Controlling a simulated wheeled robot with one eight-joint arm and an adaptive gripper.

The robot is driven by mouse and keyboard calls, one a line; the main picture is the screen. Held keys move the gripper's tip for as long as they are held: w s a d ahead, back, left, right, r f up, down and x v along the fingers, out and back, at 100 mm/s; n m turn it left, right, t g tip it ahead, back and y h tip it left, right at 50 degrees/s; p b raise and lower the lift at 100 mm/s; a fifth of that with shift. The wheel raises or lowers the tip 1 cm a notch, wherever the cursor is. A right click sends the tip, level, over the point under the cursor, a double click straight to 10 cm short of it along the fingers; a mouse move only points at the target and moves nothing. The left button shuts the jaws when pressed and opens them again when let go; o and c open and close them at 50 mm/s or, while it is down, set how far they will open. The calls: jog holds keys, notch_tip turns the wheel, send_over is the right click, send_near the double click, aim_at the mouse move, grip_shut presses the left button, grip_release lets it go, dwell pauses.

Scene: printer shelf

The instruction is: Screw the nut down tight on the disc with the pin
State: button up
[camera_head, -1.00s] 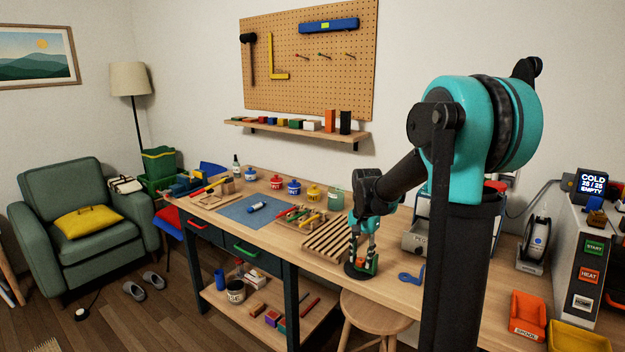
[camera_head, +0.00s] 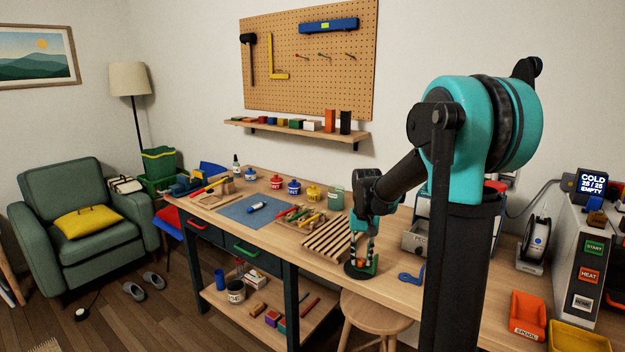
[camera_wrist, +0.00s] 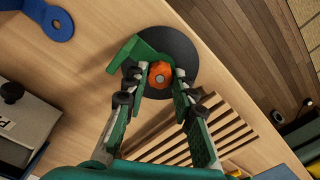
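The round black disc (camera_wrist: 184,47) lies on the bench, with a green piece (camera_wrist: 131,55) on its left side in the wrist view. The orange nut (camera_wrist: 160,79) sits over the disc, and the grey end of the pin (camera_wrist: 159,77) shows in its centre. My gripper (camera_wrist: 161,76) points down at the nut, one fingertip on each side. Both fingertips look pressed against the nut. The head view also shows my gripper (camera_head: 362,258) at the disc (camera_head: 352,271). The nut's underside and the thread are hidden.
A blue ring-ended tool (camera_head: 409,277) lies right of the disc. A slatted wooden rack (camera_head: 326,241) stands close by on the left. A grey box (camera_wrist: 22,123) is near in the wrist view. The bench edge (camera_wrist: 235,85) runs close beyond the disc.

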jog(key=m, duration=0.6)
jog(key=shift+c, duration=0.2)
jog(key=m, duration=0.4)
jog(key=shift+m, duration=0.3)
jog(key=m, duration=0.6)
jog(key=shift+m, duration=0.3)
jog(key=o, duration=0.6)
